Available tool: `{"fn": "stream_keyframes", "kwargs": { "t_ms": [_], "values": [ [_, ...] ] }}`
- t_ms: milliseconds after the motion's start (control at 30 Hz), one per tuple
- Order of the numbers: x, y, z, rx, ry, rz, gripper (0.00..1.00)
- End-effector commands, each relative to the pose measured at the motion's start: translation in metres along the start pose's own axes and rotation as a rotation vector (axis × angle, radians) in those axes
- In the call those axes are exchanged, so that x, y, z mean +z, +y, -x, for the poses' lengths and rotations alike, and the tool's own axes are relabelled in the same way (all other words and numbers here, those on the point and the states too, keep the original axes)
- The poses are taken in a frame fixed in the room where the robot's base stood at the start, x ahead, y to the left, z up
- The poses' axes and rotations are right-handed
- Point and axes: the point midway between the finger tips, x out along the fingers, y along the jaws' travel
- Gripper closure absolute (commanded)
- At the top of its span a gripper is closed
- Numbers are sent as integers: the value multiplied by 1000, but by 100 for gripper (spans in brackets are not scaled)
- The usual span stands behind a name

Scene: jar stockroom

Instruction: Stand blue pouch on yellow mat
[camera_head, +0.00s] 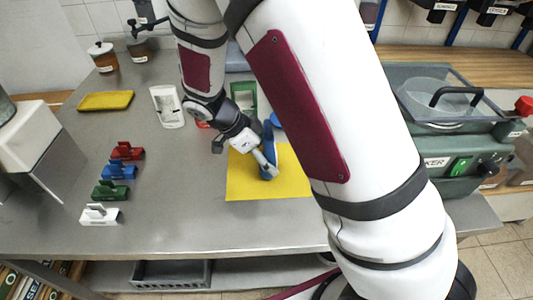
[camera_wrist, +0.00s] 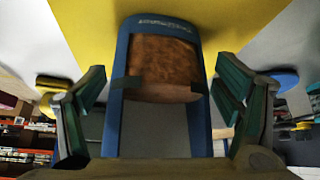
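The blue pouch (camera_head: 268,140) is over the yellow mat (camera_head: 242,184) in the head view, roughly upright, with a silver finger of my gripper (camera_head: 264,160) along its near side. In the wrist view the blue pouch (camera_wrist: 166,133) fills the middle, its brown contents showing through a window and printing at its far end. My gripper (camera_wrist: 162,84) has one finger on each side of it, with dark pads at its edges; it looks shut on the pouch. The yellow mat (camera_wrist: 82,28) lies beyond. Whether the pouch's lower end touches the mat is unclear.
Red, blue, green and white holders (camera_head: 100,214) stand in a row at left. A yellow tray (camera_head: 106,100), a white holder (camera_head: 167,106) and a green frame (camera_head: 243,96) lie farther back. A green machine (camera_head: 450,135) stands at right. The steel counter (camera_head: 180,225) is clear in front.

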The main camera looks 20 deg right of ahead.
Motion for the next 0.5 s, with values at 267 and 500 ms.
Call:
{"fn": "stream_keyframes", "kwargs": {
  "t_ms": [267,500],
  "values": [
    [0,0,1,0,0,0,15],
    [-1,-1,25,-5,-1,1,15]
  ]
}}
